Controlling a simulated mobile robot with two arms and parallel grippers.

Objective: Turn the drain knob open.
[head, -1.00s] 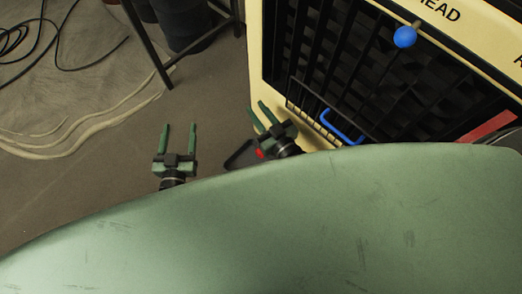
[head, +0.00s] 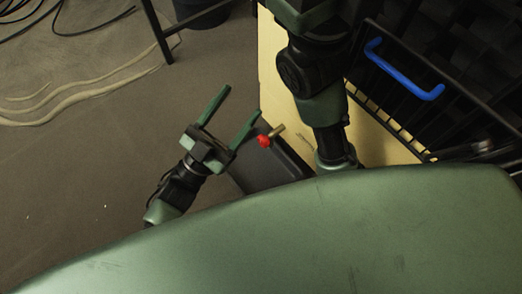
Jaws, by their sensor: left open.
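The drain knob (head: 264,141) is a small red knob on a brass stem, low at the front of the cream machine (head: 283,85). My left gripper (head: 242,100) is open and empty. Its two green fingers point up and to the right. The knob is just right of and below the right finger's tip in the picture, and I see no grip on it. My right arm (head: 318,90) reaches up past the knob's right side and runs out at the top edge. Its fingers are not visible.
A dark tray (head: 268,170) lies below the knob. A black rack with a blue handle (head: 400,75) is at the right. My green body covers the bottom. A black table leg (head: 158,32) and bucket (head: 202,12) stand at the top left.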

